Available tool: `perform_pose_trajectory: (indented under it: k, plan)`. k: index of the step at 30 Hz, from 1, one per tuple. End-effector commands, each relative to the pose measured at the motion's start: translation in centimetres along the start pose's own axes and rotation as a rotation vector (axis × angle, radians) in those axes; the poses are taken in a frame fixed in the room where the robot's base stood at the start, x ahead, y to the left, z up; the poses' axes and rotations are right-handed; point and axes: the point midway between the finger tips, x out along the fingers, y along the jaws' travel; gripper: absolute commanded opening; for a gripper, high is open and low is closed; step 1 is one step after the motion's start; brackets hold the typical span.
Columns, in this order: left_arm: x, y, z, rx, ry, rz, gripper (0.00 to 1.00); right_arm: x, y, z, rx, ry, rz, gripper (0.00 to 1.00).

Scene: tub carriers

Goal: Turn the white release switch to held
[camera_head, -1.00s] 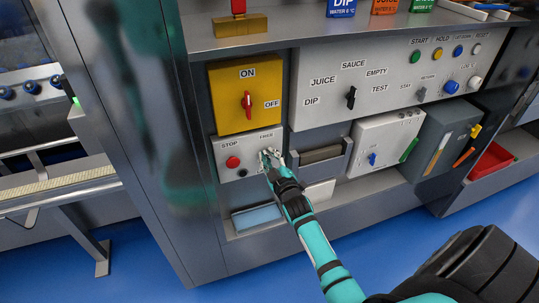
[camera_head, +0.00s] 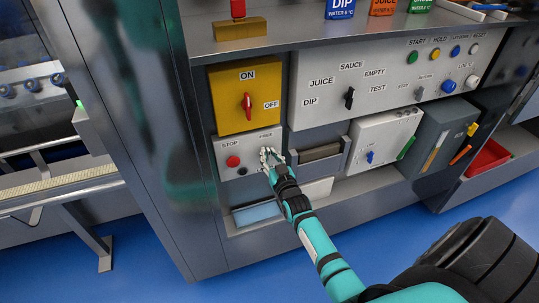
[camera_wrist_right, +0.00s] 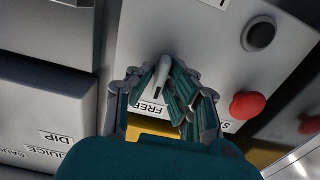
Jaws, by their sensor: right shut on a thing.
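The white release switch (camera_wrist_right: 162,74) is a small pale lever on a light grey panel (camera_head: 224,145). In the right wrist view it stands between my right gripper's fingers (camera_wrist_right: 160,95), and its lower end points toward the word FREE, which appears upside down. My right gripper (camera_head: 269,155) is shut on the switch. In the head view the fingers cover most of the switch, below the FREE label. Any label for held is not readable in these views. My left gripper is not in view.
On the same panel are a red STOP button (camera_head: 233,161) and a black button (camera_head: 242,171). Above it is a yellow ON/OFF box (camera_head: 228,98) with a red handle. A grey slotted block (camera_head: 320,152) sits close to the right. Blue floor is open in front.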

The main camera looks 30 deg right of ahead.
Motion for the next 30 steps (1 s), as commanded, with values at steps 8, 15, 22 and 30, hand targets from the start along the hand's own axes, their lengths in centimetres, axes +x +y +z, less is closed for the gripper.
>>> perform_pose_trajectory:
  k: [8, 15, 22, 30]
  plan:
    - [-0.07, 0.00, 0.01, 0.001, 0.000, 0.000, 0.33, -0.07, -0.10, 0.23, 0.031, -0.005, -0.002, 0.00]
    - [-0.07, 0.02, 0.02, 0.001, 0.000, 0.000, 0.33, -0.07, -0.11, 0.24, 0.030, -0.005, -0.002, 0.00]
    - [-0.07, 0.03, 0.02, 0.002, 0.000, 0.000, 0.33, -0.05, -0.09, 0.17, 0.030, -0.004, -0.001, 0.37]
    - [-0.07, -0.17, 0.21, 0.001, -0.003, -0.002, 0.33, -0.13, -0.04, 0.08, 0.029, -0.002, -0.001, 0.37]
